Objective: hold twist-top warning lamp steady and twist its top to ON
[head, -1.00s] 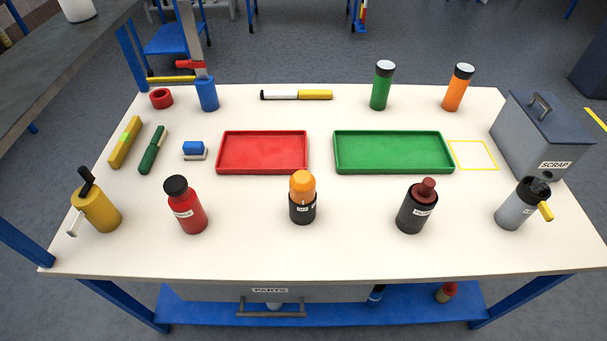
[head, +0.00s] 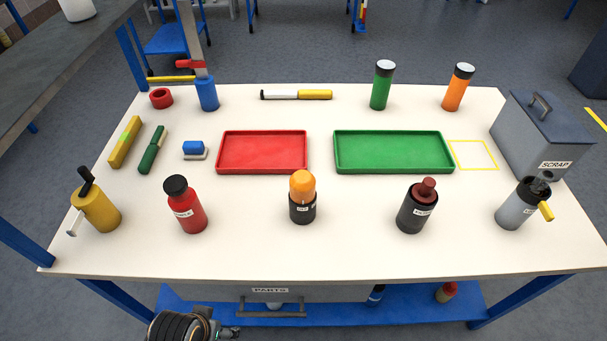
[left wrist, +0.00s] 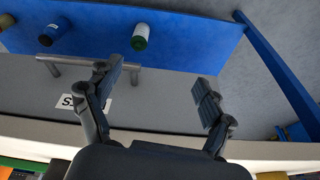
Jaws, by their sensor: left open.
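The twist-top warning lamp (head: 302,197) stands upright near the front middle of the table, with an orange top on a black base that carries small white labels. My left gripper (head: 232,333) shows at the bottom edge of the head view, below and in front of the table, well apart from the lamp. In the left wrist view its two fingers (left wrist: 160,85) are spread wide with nothing between them. The lamp cannot be made out in that view. My right gripper is not in view.
A red bottle (head: 185,205) and a dark bottle with a red cap (head: 417,207) flank the lamp. A red tray (head: 262,171) and a green tray (head: 393,170) lie behind. The PARTS drawer (head: 330,292) sits under the front edge. The tabletop around the lamp is clear.

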